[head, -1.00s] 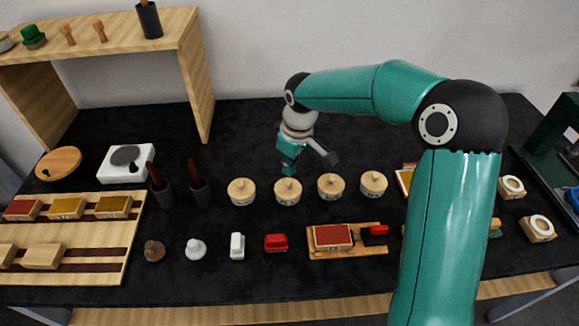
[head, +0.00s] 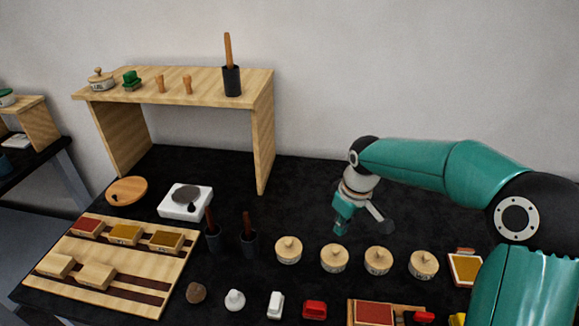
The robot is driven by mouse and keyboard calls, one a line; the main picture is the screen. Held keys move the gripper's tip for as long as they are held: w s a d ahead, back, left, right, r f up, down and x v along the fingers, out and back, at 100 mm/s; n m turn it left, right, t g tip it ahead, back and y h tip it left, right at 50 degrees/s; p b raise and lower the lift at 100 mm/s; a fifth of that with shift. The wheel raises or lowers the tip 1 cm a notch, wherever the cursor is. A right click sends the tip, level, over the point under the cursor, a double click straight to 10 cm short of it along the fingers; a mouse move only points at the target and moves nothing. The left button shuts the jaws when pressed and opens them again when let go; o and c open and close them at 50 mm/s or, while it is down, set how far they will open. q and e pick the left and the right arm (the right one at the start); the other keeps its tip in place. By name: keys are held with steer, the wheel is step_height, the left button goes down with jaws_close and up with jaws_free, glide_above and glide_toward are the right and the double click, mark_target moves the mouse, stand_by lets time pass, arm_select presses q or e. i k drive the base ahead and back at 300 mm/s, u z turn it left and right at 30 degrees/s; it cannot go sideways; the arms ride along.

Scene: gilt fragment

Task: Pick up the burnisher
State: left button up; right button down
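No tool is plainly marked as the burnisher. Candidates are a long wooden handle (head: 228,48) standing upright in a black cup (head: 232,82) on the wooden shelf, and two dark red-brown handles (head: 210,218) (head: 247,222) in dark cups (head: 212,238) (head: 249,243) on the black table. The lower ends of all these are hidden in the cups. My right gripper (head: 362,224) hangs above the table behind the row of round lidded jars, right of the cups. Its fingers look spread and empty. My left gripper is out of view.
The wooden shelf (head: 180,88) stands at the back left. Several lidded jars (head: 334,259) line the middle. A slotted wooden board (head: 98,262) with small blocks lies left, near a white slab (head: 186,202).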

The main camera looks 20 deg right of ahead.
mark_target(209, 218)
steer(key=k, duration=1)
